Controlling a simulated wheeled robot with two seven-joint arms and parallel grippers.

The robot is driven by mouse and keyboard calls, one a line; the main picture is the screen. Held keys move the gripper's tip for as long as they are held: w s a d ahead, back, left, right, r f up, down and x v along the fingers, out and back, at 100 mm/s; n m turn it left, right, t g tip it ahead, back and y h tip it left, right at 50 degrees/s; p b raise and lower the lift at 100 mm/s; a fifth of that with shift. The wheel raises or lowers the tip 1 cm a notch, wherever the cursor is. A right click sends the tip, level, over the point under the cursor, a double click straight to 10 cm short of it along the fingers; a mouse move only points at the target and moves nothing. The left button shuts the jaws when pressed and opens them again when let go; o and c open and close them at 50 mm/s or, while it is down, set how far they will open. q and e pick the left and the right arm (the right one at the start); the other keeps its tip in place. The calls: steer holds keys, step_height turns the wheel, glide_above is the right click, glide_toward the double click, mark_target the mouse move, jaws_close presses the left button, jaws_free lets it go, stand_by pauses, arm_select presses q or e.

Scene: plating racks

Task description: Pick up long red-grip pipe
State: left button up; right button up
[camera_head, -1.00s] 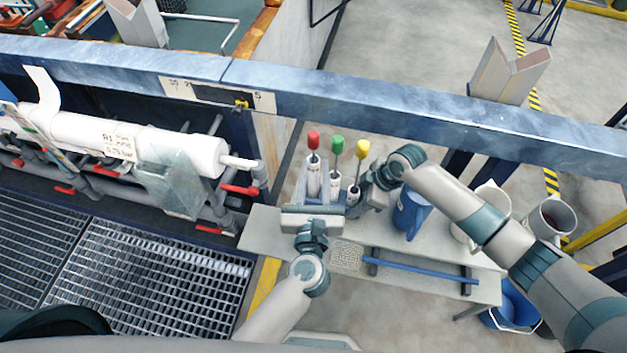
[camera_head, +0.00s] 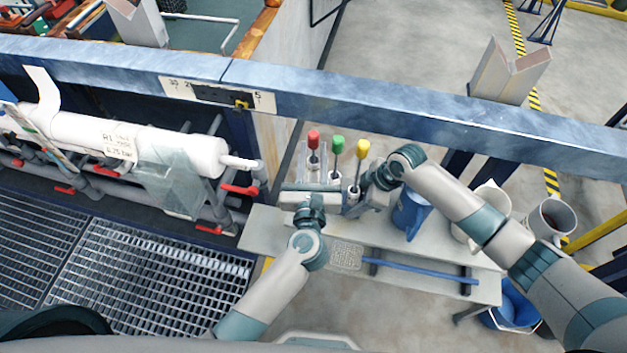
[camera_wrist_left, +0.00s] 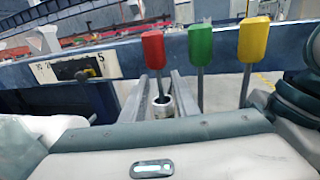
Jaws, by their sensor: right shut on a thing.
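The red-grip pipe (camera_head: 313,139) stands upright in a white holder, with its red grip on top. It also shows in the left wrist view (camera_wrist_left: 153,52), with its lower end in a round socket (camera_wrist_left: 163,105). My left gripper (camera_head: 314,156) is open, its two fingers pointing away on either side of the red-grip pipe, not visibly pressed on it. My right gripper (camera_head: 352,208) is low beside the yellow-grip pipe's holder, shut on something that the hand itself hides.
A green-grip pipe (camera_head: 337,145) and a yellow-grip pipe (camera_head: 362,150) stand close to the right of the red one. A blue jug (camera_head: 408,212) and pale cups stand on the bench (camera_head: 430,258), with a blue bar (camera_head: 420,270) in front. A blue beam (camera_head: 400,105) runs behind.

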arm_select(q)
jaws_close()
stand_by(1.3)
